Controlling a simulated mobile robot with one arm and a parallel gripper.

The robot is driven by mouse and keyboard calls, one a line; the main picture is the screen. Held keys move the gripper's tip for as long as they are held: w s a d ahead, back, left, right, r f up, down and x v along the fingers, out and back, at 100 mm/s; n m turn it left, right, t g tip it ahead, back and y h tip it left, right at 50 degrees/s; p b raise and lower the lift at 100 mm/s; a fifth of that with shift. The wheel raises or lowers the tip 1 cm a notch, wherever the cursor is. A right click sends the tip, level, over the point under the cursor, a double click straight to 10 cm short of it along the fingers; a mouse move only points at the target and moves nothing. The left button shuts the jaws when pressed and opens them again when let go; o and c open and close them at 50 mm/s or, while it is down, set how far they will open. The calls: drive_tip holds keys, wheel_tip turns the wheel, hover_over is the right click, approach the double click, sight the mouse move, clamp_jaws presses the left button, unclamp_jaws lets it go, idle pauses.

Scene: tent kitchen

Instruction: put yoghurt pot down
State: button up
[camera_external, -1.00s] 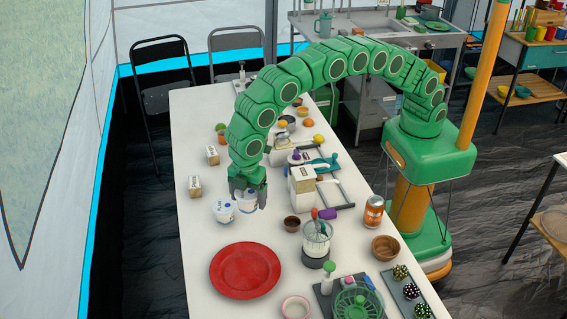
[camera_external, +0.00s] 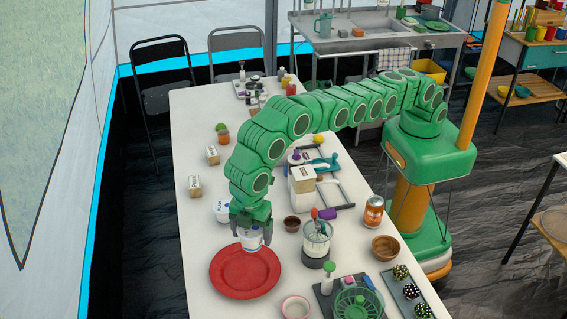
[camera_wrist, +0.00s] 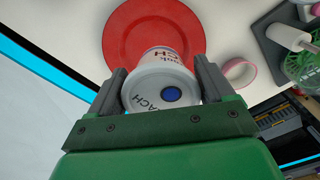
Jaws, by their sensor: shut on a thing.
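My gripper (camera_external: 251,231) is shut on a white yoghurt pot (camera_external: 250,240). In the wrist view the pot (camera_wrist: 158,82) sits between the two grey fingers (camera_wrist: 160,85), its white lid with a blue dot towards the camera. The pot is over the far part of the red plate (camera_external: 245,271), which also shows in the wrist view (camera_wrist: 125,38). I cannot tell whether the pot touches the plate. A second white pot (camera_external: 222,211) stands on the table just behind and left of my gripper.
A blender (camera_external: 316,240) and a small brown bowl (camera_external: 292,223) stand right of the plate. A pink tape roll (camera_external: 296,307) lies in front. Small cartons (camera_external: 194,186) stand along the left edge. The near part of the plate is bare.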

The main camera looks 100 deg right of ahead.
drive_tip(key=shift+s+a+f, duration=0.1)
drive_tip(key=shift+s+a, duration=0.05)
drive_tip(key=shift+a, duration=0.25)
drive_tip(key=shift+f, duration=0.2)
approach(257, 269)
drive_tip(key=shift+f, duration=2.55)
drive_tip(key=shift+f, duration=0.1)
drive_tip(key=o, duration=0.8)
drive_tip(key=shift+o, duration=0.2)
wheel_tip(257, 269, up, 11)
drive_tip(key=shift+f, duration=0.1)
drive_tip(key=shift+r, duration=0.6)
